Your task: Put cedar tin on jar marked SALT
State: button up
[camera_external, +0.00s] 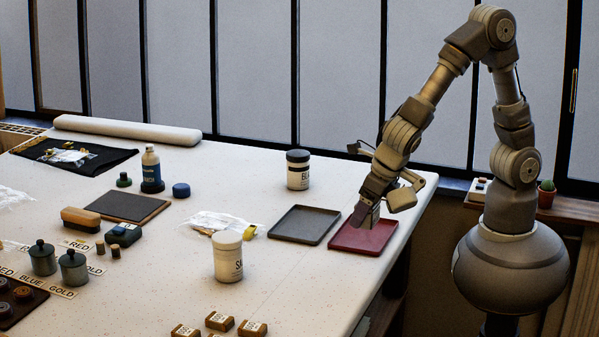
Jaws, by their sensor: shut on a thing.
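The white jar with a cream lid (228,258) stands upright on the table at front centre; the visible part of its label reads "SA". My gripper (366,217) is at the right, low over the dark red tray (343,243), well to the right of the jar. It is shut on a small tin, taken as the cedar tin (375,218), of which only a narrow pale part shows. The fingers hide most of the tin, and I cannot tell whether it touches the tray.
A dark-lidded white jar (298,172) stands behind the grey tray (304,226). Several small brown boxes (220,321) sit at the front edge.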

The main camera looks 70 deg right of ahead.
jog(key=w+a+r+p, duration=0.3)
jog(key=w+p, duration=0.1)
jog(key=w, duration=0.2)
jog(key=w+a+r+p, duration=0.2)
jog(key=w+a+p, duration=0.2)
jog(key=w+p, duration=0.15)
send_over(218, 235)
jog(key=s, duration=0.1)
jog(key=shift+s+f, duration=0.2)
jog(key=shift+f, duration=0.8)
jog(key=shift+f+b, duration=0.35)
jog(key=shift+f, duration=1.35)
jog(key=shift+d, duration=0.1)
jog(key=shift+f, duration=0.2)
jog(key=o, duration=1.1)
jog(key=shift+r, duration=0.1)
